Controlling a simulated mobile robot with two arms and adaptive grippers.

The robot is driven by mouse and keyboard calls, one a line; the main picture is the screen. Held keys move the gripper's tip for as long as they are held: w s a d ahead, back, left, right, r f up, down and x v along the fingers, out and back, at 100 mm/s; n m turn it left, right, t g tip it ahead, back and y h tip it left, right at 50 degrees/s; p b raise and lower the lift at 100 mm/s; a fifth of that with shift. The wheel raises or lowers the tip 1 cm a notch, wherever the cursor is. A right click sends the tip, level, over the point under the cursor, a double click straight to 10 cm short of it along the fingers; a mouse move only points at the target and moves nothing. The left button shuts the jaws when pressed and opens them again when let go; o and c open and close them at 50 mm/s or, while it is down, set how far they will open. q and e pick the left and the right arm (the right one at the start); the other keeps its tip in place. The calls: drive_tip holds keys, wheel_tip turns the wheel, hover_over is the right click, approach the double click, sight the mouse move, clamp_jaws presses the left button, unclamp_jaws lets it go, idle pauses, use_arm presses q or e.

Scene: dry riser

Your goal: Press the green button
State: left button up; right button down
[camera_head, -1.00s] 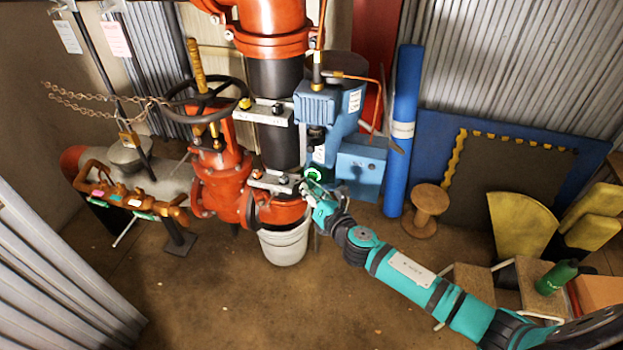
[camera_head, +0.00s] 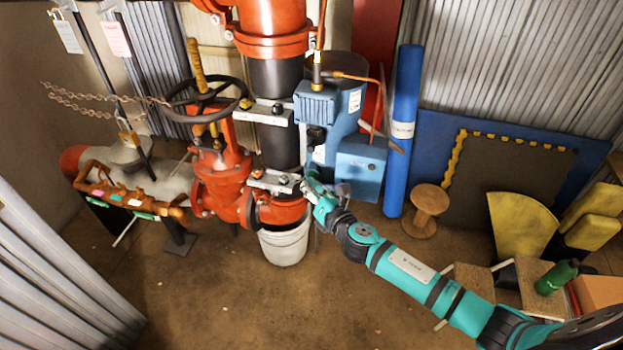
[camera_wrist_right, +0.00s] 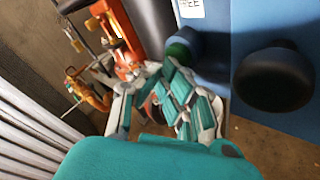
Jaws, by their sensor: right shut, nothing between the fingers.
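The green button (camera_wrist_right: 180,52) shows in the right wrist view as a round dark green cap on the blue pump unit (camera_head: 363,158). My right gripper (camera_head: 309,186) is shut and empty, at the lower left of the blue unit. In the wrist view its fingertips (camera_wrist_right: 166,70) are right at the button's lower edge and overlap it. I cannot tell whether they touch it. In the head view the button is hidden or too small to make out at the gripper. My left gripper is not in view.
A black knob (camera_wrist_right: 274,77) sits to the right of the button. A red valve (camera_head: 220,178) with a dark handwheel (camera_head: 207,97) stands on the left. A white bucket (camera_head: 285,244) is below the gripper. The floor in front is clear.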

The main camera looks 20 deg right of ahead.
drive_tip(key=shift+s+a, duration=0.15)
drive_tip(key=shift+s, duration=0.2)
drive_tip(key=shift+s+a, duration=0.1)
drive_tip(key=shift+s+a+p, duration=0.15)
drive_tip(key=shift+s+a, duration=0.4)
drive_tip(key=shift+s, duration=0.25)
drive_tip(key=shift+s+a+p, duration=0.2)
drive_tip(key=shift+s+a, duration=0.3)
drive_tip(key=shift+s, duration=0.3)
drive_tip(key=shift+s+a+p, duration=0.15)
drive_tip(key=shift+s+a, duration=0.4)
drive_tip(key=shift+s, duration=0.25)
